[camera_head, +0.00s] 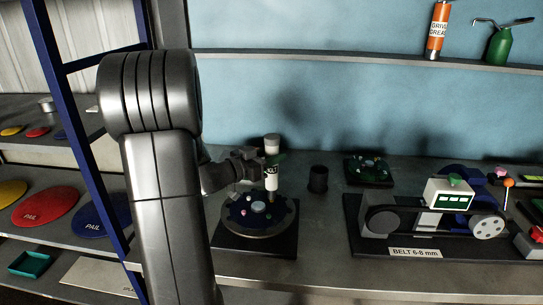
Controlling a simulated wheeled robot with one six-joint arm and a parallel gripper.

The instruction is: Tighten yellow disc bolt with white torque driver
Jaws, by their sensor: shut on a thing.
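My gripper (257,166) is shut on the white torque driver (271,180), a white upright cylinder with dark markings and a pale grey top. Several small coloured bolts and a pale hub (258,207) show on the disc. They are too small to tell for sure which is the yellow disc bolt.
A dark cup (318,179) stands right of the driver, and a dark tray of small parts (368,170) lies behind it. A belt unit (430,221) fills the right of the bench. A blue-framed shelf (72,150) with coloured lids stands left. My arm hides part of the bench.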

